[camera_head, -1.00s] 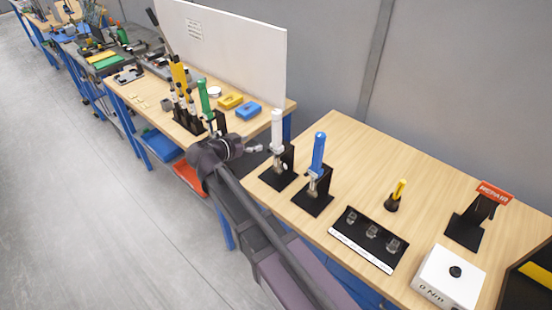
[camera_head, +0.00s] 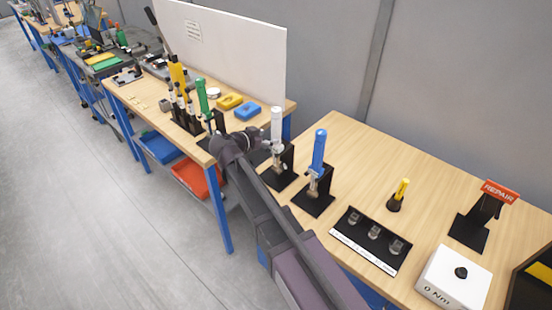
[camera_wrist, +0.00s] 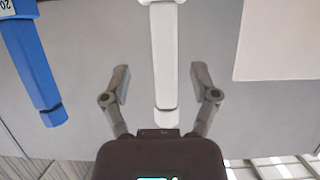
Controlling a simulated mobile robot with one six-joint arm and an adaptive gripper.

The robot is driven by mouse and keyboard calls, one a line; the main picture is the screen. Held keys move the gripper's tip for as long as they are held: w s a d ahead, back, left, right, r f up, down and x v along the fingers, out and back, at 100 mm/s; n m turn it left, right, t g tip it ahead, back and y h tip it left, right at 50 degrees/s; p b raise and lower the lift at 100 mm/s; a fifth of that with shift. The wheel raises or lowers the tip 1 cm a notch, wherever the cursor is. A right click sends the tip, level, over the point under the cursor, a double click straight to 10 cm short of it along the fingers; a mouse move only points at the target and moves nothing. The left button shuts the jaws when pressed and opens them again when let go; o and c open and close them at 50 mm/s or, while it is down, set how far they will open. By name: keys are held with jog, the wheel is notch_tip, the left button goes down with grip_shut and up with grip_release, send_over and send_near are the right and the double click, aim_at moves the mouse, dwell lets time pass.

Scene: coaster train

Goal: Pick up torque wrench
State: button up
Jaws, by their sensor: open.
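A white-handled torque wrench (camera_head: 277,126) stands upright in a black stand near the left end of the right table. In the wrist view its white handle (camera_wrist: 165,70) lies between my two open fingers, with a gap on each side. My gripper (camera_wrist: 162,88) is open and empty. In the head view its tip is close to the white wrench's stand, partly hidden by my own wrist. A blue torque wrench (camera_head: 318,152) stands in the neighbouring black stand to the right. Its blue handle (camera_wrist: 32,62) is at the left in the wrist view, outside my fingers.
A green-handled tool (camera_head: 203,97) and several yellow and black tools stand on the left table. On the right table are a black socket tray (camera_head: 340,245), a small yellow screwdriver (camera_head: 401,190), a REPAIR sign (camera_head: 500,191) and a white 0 Nm box (camera_head: 440,293).

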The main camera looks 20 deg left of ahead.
aim_at(273, 134)
jog(key=shift+a+b+x, duration=0.15)
jog(key=shift+b+x, duration=0.15)
jog(key=shift+x, duration=0.65)
jog(key=shift+a+b+x, duration=0.1)
jog(key=shift+b+x, duration=0.15)
jog(key=shift+x, duration=0.7)
jog(key=shift+w+d+f, duration=0.1)
jog(key=shift+w+d, duration=0.2)
jog(key=shift+w, duration=0.45)
grip_shut()
